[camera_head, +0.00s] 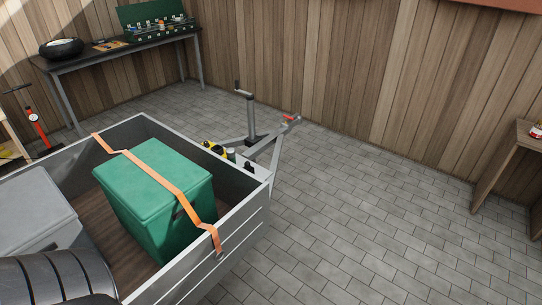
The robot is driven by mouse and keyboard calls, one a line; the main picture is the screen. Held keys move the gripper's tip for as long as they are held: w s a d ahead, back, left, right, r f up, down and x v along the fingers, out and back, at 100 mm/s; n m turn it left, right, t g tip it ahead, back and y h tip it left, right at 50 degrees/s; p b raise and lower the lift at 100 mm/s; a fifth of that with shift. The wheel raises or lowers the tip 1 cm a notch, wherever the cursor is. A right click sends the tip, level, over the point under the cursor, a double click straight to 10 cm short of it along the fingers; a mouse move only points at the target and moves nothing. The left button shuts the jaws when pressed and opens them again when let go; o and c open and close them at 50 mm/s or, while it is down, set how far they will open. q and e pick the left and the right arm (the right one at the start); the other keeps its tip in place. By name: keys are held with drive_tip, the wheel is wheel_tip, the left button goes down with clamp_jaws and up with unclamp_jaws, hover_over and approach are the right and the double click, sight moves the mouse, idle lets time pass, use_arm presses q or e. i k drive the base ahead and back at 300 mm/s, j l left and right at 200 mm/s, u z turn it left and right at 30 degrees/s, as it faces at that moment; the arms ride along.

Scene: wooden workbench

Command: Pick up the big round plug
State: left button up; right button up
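I cannot clearly make out a big round plug. A small yellow and black item (214,148) and a small grey round item (231,154) sit at the front of the trailer (240,222), beside its drawbar; they are too small to identify. A dark green open case (150,22) with several small parts lies on the dark workbench (110,52) at the back left; its parts are too small to tell apart. Neither of my grippers shows in this view.
A red pump (38,128) stands left. A wooden table (505,155) stands right. The paved floor (370,215) between is clear.

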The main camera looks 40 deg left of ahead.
sight(247, 165)
drive_tip(key=i, duration=1.2)
drive_tip(key=i+u, duration=0.15)
drive_tip(key=i, duration=1.05)
drive_tip(key=i+z, duration=0.1)
drive_tip(key=z, duration=0.4)
drive_tip(key=j+z, duration=0.1)
drive_tip(key=z, duration=0.35)
drive_tip(key=i+j+z, duration=0.15)
drive_tip(key=z, duration=0.35)
drive_tip(key=j+z, duration=0.1)
drive_tip(key=z, duration=1.05)
drive_tip(key=j+z, duration=0.1)
drive_tip(key=z, duration=0.45)
drive_tip(key=k+z, duration=0.1)
drive_tip(key=z, duration=1.05)
drive_tip(key=k+z, duration=0.1)
drive_tip(key=z, duration=1.05)
drive_tip(key=k+z, duration=0.1)
drive_tip(key=z, duration=0.5)
